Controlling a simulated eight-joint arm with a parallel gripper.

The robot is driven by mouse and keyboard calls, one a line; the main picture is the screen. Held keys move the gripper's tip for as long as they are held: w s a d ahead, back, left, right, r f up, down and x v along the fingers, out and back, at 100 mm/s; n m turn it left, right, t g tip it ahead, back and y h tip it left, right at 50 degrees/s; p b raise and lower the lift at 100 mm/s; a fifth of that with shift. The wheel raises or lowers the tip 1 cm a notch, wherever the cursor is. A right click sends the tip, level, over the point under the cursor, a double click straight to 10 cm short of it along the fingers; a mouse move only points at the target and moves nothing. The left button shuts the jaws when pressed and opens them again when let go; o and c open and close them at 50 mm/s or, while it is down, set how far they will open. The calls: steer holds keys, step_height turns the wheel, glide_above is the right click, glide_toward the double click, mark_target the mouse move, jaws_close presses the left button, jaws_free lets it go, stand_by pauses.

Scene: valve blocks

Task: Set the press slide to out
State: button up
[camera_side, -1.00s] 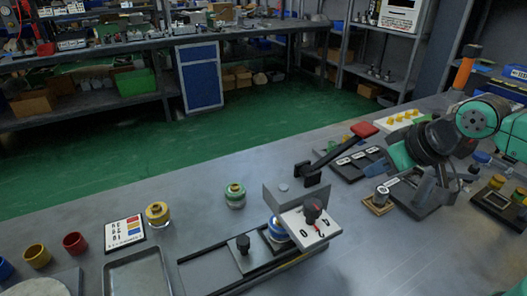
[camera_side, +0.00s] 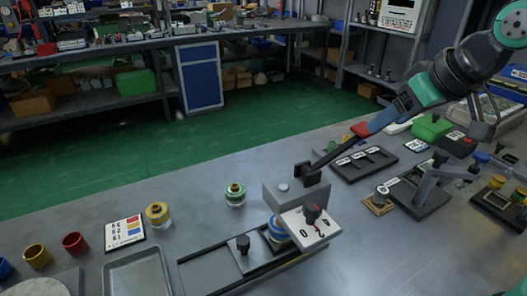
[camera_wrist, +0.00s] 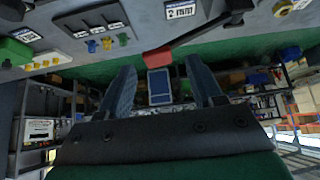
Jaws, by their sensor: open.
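The press (camera_side: 296,196) stands in the side view with a grey head, a white dial plate (camera_side: 312,226) and a long black lever ending in a red handle (camera_side: 362,130). Its slide (camera_side: 236,258), a grey plate with a black knob, sits at the right part of a black rail, close to the head. A blue-and-yellow jar (camera_side: 276,236) is under the head, partly hidden. My gripper (camera_side: 383,121) is at the upper end of the lever. In the wrist view, my gripper (camera_wrist: 163,76) is open, with the red handle (camera_wrist: 158,56) just ahead between its fingers; contact cannot be told.
The rail's left part (camera_side: 200,268) is bare. A grey tray (camera_side: 138,272) lies left of it. A green-and-yellow jar (camera_side: 235,195) stands behind the rail, and a yellow jar (camera_side: 157,214) beside a label card (camera_side: 124,232). A black switch panel (camera_side: 362,160) lies right of the lever.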

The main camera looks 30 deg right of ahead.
step_height(320, 180, up, 3)
steer(key=n+g, duration=0.5)
steer(key=g, duration=0.2)
glide_above(243, 240)
step_height(243, 240, down, 14)
steer(key=shift+f, duration=3.3)
jaws_close()
steer(key=shift+m, duration=0.3)
